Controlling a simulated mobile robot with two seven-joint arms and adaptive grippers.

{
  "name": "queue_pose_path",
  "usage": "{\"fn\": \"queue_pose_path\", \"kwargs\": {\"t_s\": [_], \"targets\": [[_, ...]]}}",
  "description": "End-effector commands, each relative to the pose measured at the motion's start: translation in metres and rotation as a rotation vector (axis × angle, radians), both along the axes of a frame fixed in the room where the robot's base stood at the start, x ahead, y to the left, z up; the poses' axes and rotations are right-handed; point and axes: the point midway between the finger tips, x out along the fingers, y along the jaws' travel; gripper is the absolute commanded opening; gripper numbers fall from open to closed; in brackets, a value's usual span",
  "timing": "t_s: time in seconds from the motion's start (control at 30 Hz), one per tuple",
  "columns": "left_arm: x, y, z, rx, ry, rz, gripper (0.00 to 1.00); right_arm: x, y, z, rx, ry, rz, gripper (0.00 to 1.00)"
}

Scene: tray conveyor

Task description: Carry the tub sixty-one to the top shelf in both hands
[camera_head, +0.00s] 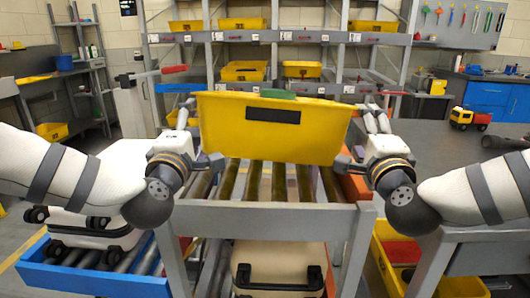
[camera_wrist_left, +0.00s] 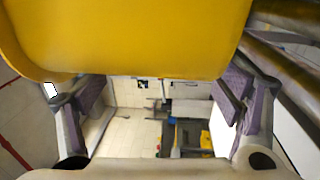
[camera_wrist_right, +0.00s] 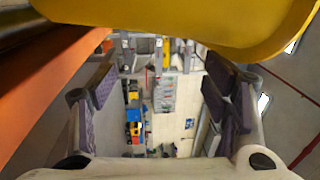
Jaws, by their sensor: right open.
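The large yellow tub (camera_head: 230,135) is in the middle of the head view, over the far part of the roller conveyor (camera_head: 255,182). Its front has a dark label with no readable number, and something green shows at its rim. I cannot tell whether its base touches the rollers. My left gripper (camera_head: 192,138) is at the tub's left side and my right gripper (camera_head: 360,140) at its right side. In the left wrist view the jaws (camera_wrist_left: 162,92) are wide apart and empty, beside the tub (camera_wrist_left: 130,35). In the right wrist view the jaws (camera_wrist_right: 160,95) are likewise apart beside the tub (camera_wrist_right: 200,18).
A grey rack (camera_head: 276,37) with yellow tubs on its shelves stands behind the conveyor. A workbench (camera_head: 440,150) with a toy truck (camera_head: 469,118) is at right. An orange side piece (camera_wrist_right: 55,80) runs close to my right gripper.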

Motion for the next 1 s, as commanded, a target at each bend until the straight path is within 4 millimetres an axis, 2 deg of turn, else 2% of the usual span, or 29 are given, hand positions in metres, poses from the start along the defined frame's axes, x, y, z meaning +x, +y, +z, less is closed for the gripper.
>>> {"fn": "queue_pose_path", "kwargs": {"t_s": [0.27, 0.37, 0.6, 0.7, 0.83, 1.0], "targets": [[-0.006, 0.001, 0.002, -0.002, -0.006, 0.001, 0.8, 0.0, -0.001, 0.0, 0.001, 0.0, -0.003, 0.69], [-0.027, 0.0, 0.0, -0.004, -0.004, 0.0, 0.8, 0.0, -0.001, 0.0, 0.001, 0.0, -0.003, 0.69], [-0.091, 0.0, -0.007, -0.004, -0.003, -0.001, 0.8, 0.0, -0.001, 0.0, 0.001, 0.0, -0.003, 0.69], [-0.108, 0.0, -0.009, -0.003, -0.004, 0.0, 0.8, 0.0, -0.001, 0.0, 0.001, 0.0, -0.004, 0.69], [-0.118, 0.001, -0.01, -0.002, -0.006, 0.001, 0.8, 0.0, -0.002, 0.0, 0.001, 0.0, -0.004, 0.69], [-0.119, 0.001, -0.01, -0.002, -0.006, 0.002, 0.8, 0.0, -0.002, 0.0, 0.001, 0.0, -0.004, 0.69]]}}
